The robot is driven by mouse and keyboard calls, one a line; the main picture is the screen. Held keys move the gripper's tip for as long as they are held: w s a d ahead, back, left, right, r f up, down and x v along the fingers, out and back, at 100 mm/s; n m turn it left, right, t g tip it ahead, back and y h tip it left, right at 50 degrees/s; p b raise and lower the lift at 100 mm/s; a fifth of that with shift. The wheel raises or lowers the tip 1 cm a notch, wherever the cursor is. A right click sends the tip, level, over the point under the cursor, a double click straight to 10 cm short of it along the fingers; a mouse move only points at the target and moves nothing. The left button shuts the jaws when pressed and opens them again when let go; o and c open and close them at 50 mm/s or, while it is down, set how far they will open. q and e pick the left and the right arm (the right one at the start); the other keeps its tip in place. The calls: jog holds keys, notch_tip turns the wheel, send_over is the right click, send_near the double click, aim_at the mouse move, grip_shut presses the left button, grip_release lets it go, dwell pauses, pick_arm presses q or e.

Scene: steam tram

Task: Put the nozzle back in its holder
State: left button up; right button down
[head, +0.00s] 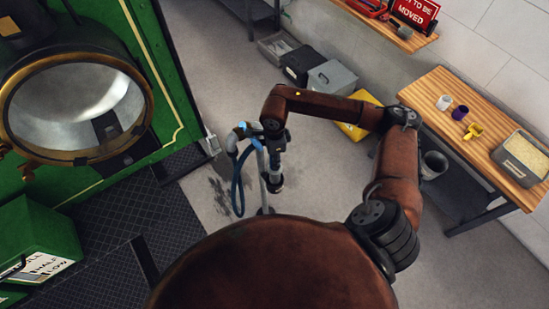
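A blue hose (236,185) hangs in a loop beside a thin grey post (264,194) standing on the floor. A grey and light-blue fitting (234,141) is at the top of the hose; I cannot tell whether it is the nozzle or part of the stand. My brown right arm reaches in from the right and bends down at the wrist. My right gripper (274,182) points down close to the post. Its fingers are too small and dark to tell whether they are open or hold anything. The holder cannot be made out clearly. My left gripper is not in view.
A green tram front with a large round lamp (75,105) stands at left, above dark tread plates (140,225). A wooden bench (455,95) at right bears cups and a grey tray (522,158). Boxes (331,77) stand behind. A dark wet patch (222,195) marks the floor.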

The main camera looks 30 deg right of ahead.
jog(key=c, duration=1.4)
grip_release()
jog(key=shift+c, duration=0.2)
notch_tip(320, 180, up, 12)
